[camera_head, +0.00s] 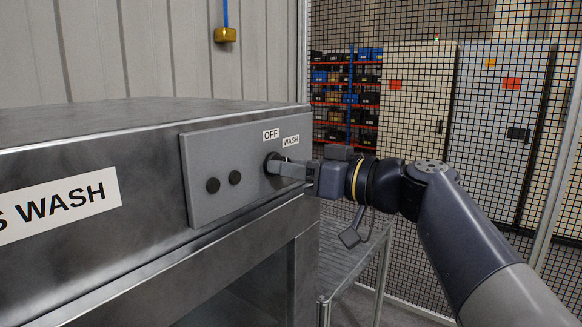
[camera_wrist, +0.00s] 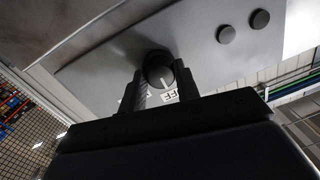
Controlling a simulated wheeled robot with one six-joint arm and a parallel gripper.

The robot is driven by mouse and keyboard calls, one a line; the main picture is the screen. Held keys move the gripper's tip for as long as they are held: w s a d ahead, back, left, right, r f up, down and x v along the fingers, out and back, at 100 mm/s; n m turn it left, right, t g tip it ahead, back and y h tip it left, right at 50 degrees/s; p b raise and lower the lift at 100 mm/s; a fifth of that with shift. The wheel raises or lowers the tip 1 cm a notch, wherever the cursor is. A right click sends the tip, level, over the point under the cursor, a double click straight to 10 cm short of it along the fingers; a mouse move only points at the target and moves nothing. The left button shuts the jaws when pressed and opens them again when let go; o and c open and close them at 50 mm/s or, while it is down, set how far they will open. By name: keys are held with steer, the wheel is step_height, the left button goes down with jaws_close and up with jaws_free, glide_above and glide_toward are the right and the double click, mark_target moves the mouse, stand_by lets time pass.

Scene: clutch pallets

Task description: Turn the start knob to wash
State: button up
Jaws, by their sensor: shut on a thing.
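The start knob (camera_wrist: 160,73) is a dark round knob with a light pointer line, on the grey control panel (camera_head: 220,150) of the washer. In the head view it is mostly hidden behind my gripper (camera_head: 289,168). My gripper reaches in from the right and is shut on the knob. In the wrist view the two fingers (camera_wrist: 156,92) stand on either side of the knob. The OFF label (camera_head: 271,134) and the WASH label (camera_head: 291,141) sit above the knob, WASH to the right. I cannot tell which label the pointer line faces.
Two dark round buttons (camera_head: 223,182) sit left of the knob on the panel. A yellow box (camera_head: 225,35) hangs on a blue cord above the washer. A metal rack table (camera_head: 345,255) stands right of the washer, before a mesh fence (camera_head: 400,60).

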steer(key=shift+c, duration=1.1)
steer(key=shift+f+m+t+b, duration=0.2)
steer(key=shift+m+b, duration=0.9)
steer(key=shift+m, duration=1.95)
steer(key=shift+r+m+t+b, duration=0.1)
steer(key=shift+m+t+b, duration=0.2)
steer(key=shift+m+b, duration=1.75)
steer(key=shift+m+p, duration=1)
steer(key=shift+m, duration=0.2)
steer(key=o, duration=1)
steer(key=shift+c, duration=0.2)
